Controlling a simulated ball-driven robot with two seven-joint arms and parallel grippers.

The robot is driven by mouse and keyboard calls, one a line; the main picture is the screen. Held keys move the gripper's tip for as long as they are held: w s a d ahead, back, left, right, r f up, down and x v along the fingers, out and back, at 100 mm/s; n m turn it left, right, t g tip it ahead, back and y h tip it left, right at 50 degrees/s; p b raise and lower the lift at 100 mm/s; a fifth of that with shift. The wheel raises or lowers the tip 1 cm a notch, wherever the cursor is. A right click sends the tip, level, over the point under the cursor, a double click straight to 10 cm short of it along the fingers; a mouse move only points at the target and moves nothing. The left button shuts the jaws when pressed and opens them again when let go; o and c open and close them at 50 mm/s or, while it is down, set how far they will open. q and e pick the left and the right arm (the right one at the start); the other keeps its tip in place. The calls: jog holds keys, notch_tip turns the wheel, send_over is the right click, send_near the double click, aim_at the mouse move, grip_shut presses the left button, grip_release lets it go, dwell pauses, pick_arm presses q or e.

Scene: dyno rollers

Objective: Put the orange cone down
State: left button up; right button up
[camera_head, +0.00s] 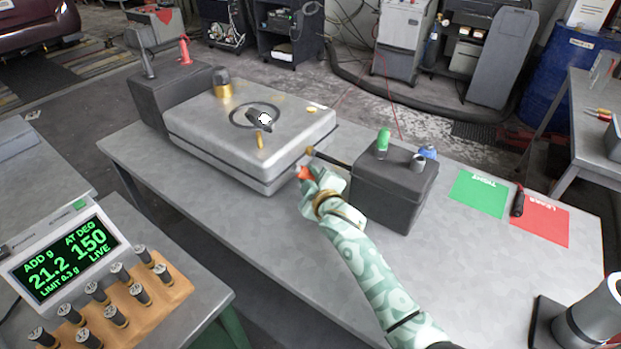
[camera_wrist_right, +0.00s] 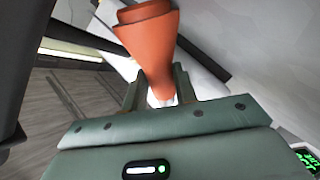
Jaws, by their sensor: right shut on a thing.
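The orange cone (camera_wrist_right: 152,48) is held between the fingers of my right gripper (camera_wrist_right: 158,88) in the right wrist view. In the head view only a small bit of the orange cone (camera_head: 304,173) shows past my right gripper (camera_head: 309,184); the rest is hidden behind the fingers. The gripper is at the front right corner of the grey metal machine, left of the dark box. I cannot tell whether the cone touches the machine or the table. My left gripper is in neither view.
The flat-topped machine (camera_head: 205,122) fills the table's left part. A dark box (camera_head: 392,195) with a green-topped knob (camera_head: 383,141) stands close right of the gripper. Green (camera_head: 478,193) and red (camera_head: 540,219) mats lie further right.

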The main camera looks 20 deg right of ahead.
jog(key=o, duration=1)
jog(key=shift+r, duration=0.15)
jog(key=p+v, duration=0.4)
jog(key=v, duration=0.7)
jog(key=shift+r, duration=0.1)
jog(key=shift+s, duration=0.55)
